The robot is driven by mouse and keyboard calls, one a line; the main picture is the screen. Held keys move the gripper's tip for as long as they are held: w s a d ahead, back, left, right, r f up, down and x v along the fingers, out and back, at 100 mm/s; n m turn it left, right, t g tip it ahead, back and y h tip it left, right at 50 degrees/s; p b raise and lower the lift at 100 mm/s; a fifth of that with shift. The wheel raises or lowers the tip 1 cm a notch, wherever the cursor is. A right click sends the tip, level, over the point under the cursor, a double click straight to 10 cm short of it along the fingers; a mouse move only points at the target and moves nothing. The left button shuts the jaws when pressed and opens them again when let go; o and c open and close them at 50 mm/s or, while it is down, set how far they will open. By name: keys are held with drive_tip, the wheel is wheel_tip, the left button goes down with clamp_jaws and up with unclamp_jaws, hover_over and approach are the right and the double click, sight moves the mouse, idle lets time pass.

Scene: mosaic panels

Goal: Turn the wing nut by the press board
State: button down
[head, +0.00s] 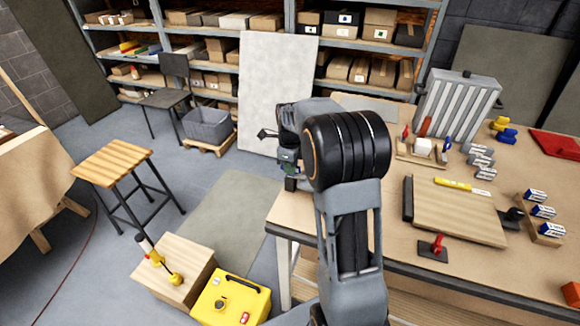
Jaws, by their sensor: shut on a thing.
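A wooden board (462,212) with a dark bar along its left end lies on the workbench, probably the press board. A red-handled piece on a dark plate (433,250) sits at its front edge. A black knob (515,214) stands at its right end. I cannot tell which of these is the wing nut. My gripper (290,183) is at the left edge of the bench, well left of the board and partly hidden by my arm. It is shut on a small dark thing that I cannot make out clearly.
A ribbed grey panel (455,108) stands at the back of the workbench (400,275). Several small white-and-blue boxes (535,196) lie right of the board. A stool (115,165), a wooden box (180,262) and a yellow case (232,300) stand on the floor at left.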

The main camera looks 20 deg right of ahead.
drive_tip(key=shift+m, duration=0.3)
idle(0.4)
drive_tip(key=c, duration=1.2)
unclamp_jaws()
wheel_tip(320, 180, up, 14)
drive_tip(key=b, duration=0.1)
drive_tip(key=shift+f, duration=0.1)
